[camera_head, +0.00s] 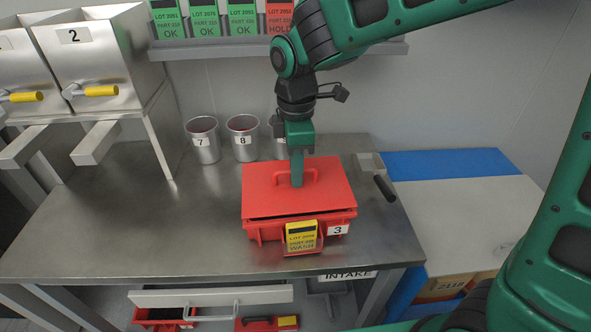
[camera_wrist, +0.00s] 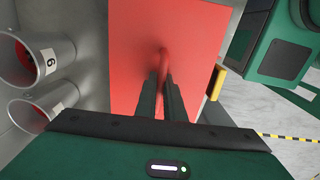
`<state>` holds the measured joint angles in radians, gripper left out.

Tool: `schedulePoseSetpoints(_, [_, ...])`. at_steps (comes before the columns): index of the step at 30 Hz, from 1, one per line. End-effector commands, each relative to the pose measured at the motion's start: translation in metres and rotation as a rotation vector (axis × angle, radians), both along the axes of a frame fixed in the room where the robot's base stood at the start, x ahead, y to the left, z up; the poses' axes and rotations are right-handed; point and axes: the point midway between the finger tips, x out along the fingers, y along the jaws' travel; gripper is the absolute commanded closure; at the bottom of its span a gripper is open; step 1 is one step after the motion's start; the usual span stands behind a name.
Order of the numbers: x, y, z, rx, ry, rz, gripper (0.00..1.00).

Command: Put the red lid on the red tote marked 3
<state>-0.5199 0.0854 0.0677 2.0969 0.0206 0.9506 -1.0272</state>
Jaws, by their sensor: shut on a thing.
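The red lid (camera_head: 325,192) is a flat red panel with a raised handle (camera_head: 297,172). In the head view it lies over the red tote (camera_head: 264,232) marked 3, with a thin dark gap along the front edge, so it looks slightly raised or tilted there. My gripper (camera_head: 297,180) points down at the lid's middle and is shut on its handle. In the wrist view the two dark fingers (camera_wrist: 162,100) pinch the red handle, and the lid (camera_wrist: 188,50) fills the middle. The tote's inside is hidden by the lid.
Metal cups marked 7 (camera_head: 203,140) and 8 (camera_head: 243,138) stand behind the tote, with another partly hidden by my arm. A yellow card (camera_head: 301,236) stands at the tote's front. A black-handled tool (camera_head: 384,188) lies to the right. The table's left part (camera_head: 110,235) is clear.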

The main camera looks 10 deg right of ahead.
Motion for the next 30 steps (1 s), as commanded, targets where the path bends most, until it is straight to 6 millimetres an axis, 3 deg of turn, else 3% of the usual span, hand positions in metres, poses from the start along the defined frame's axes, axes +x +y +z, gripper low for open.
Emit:
schedulePoseSetpoints(22, [0.0,-0.0005,-0.0081,0.0,0.0,-0.001,1.0])
schedulePoseSetpoints(23, [0.0,-0.0006,-0.0081,0.0,0.0,-0.001,0.87])
schedulePoseSetpoints(25, [0.0001,-0.0006,-0.008,0.0,0.0,-0.001,0.7])
schedulePoseSetpoints(30, [0.0001,-0.0007,-0.008,0.0,0.0,-0.001,0.7])
